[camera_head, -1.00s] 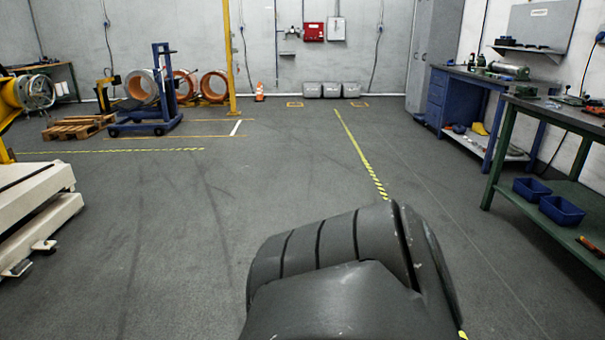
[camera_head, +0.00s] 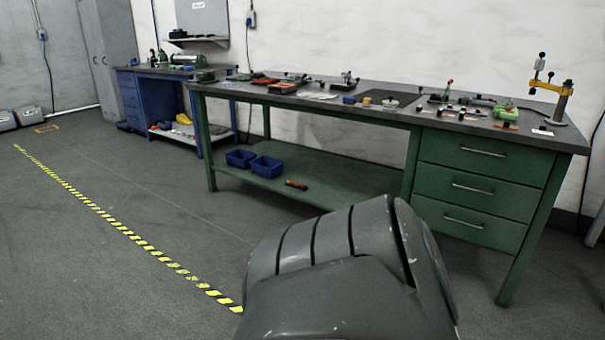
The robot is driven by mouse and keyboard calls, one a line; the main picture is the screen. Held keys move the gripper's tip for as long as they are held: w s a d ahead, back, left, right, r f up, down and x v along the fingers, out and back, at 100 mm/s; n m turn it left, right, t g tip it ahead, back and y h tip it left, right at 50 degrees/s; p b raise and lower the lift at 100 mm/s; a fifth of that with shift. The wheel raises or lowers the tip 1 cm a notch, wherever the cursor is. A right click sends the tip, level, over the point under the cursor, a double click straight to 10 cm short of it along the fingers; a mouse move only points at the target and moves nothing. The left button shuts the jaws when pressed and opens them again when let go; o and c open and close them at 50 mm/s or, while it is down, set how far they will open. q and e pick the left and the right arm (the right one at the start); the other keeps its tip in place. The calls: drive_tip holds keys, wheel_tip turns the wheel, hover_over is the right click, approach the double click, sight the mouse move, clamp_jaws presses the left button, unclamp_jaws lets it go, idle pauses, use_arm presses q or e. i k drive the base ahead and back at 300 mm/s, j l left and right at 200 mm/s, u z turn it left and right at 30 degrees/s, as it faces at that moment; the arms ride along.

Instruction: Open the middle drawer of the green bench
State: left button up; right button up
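The green bench (camera_head: 350,108) stands against the white wall, at the centre and right of the head view. Its drawer block is at the right end, with three green drawers, each with a silver bar handle. The middle drawer (camera_head: 440,189) looks shut, level with the drawers above and below it. Its handle (camera_head: 472,188) is in plain view. Neither of my grippers shows. A dark grey rounded part of my own body fills the bottom middle and hides some floor in front of the bench.
Two blue bins (camera_head: 266,167) and an orange-handled tool (camera_head: 296,185) lie on the bench's lower shelf. Tools and a yellow stand (camera_head: 562,100) are on its top. A blue bench (camera_head: 178,100) stands further left.

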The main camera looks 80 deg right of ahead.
sight(518, 202)
drive_tip(key=z, duration=3.55)
drive_tip(key=i+l+z, duration=0.1)
drive_tip(key=i+l+u, duration=0.3)
drive_tip(key=i+l, duration=0.5)
drive_tip(key=l, duration=0.1)
